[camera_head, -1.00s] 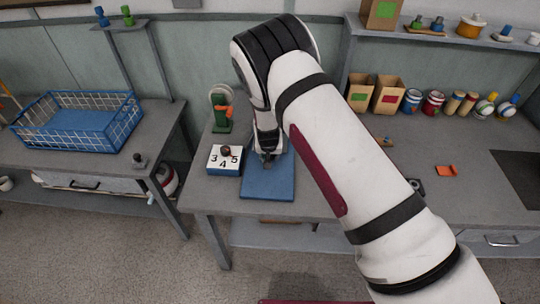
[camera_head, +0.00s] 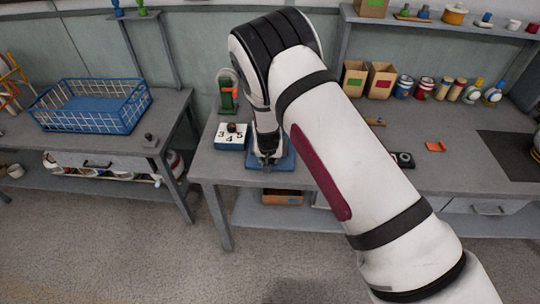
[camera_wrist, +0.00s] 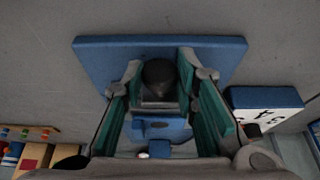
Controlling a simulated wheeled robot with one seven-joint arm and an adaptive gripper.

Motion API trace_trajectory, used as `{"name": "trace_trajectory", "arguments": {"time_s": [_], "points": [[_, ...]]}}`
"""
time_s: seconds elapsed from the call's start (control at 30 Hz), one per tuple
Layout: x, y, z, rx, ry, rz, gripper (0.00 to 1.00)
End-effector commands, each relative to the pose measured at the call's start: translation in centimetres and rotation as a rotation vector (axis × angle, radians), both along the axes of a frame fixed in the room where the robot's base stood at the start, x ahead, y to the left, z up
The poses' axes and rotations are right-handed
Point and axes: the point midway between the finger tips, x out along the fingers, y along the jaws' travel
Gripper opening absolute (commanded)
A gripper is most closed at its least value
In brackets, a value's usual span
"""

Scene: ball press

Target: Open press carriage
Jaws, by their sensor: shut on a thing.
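The press shows as a flat blue plate (camera_head: 286,162) on the workbench, mostly covered by my arm in the head view. In the wrist view the blue plate (camera_wrist: 215,50) lies beneath my gripper (camera_wrist: 161,82). A dark round knob (camera_wrist: 160,72) on a grey block sits between the green finger pads. I take it as the carriage handle, and my gripper is shut on it. A smaller blue block (camera_wrist: 160,128) shows nearer the wrist. In the head view my gripper (camera_head: 267,161) is low over the plate, its fingertips hard to make out.
A white-topped number box (camera_head: 232,136) stands just left of the plate, with a green and orange device (camera_head: 228,92) behind it. Cardboard boxes (camera_head: 380,80) and cans stand at the back right. A blue wire basket (camera_head: 92,105) is on the left table. The bench's front edge is close.

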Motion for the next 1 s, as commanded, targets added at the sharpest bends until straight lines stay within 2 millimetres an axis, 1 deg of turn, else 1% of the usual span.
{"name": "trace_trajectory", "arguments": {"time_s": [0.27,0.3,0.37,0.4,0.67,0.77,0.87,1.0], "points": [[0.0,0.0,0.0,0.001,-0.002,0.0,0.0],[0.0,0.0,0.0,0.001,-0.002,0.0,0.32],[0.0,0.0,0.0,0.001,-0.002,0.0,0.45],[0.0,0.0,0.0,0.001,-0.002,0.0,0.47],[0.0,0.0,0.1,0.0,-0.002,0.0,0.47],[-0.1,0.0,0.5,0.001,-0.003,0.0,0.47],[-0.5,0.1,1.6,0.001,-0.003,0.0,0.47],[-1.6,0.2,4.0,0.001,-0.003,0.002,0.47]]}}
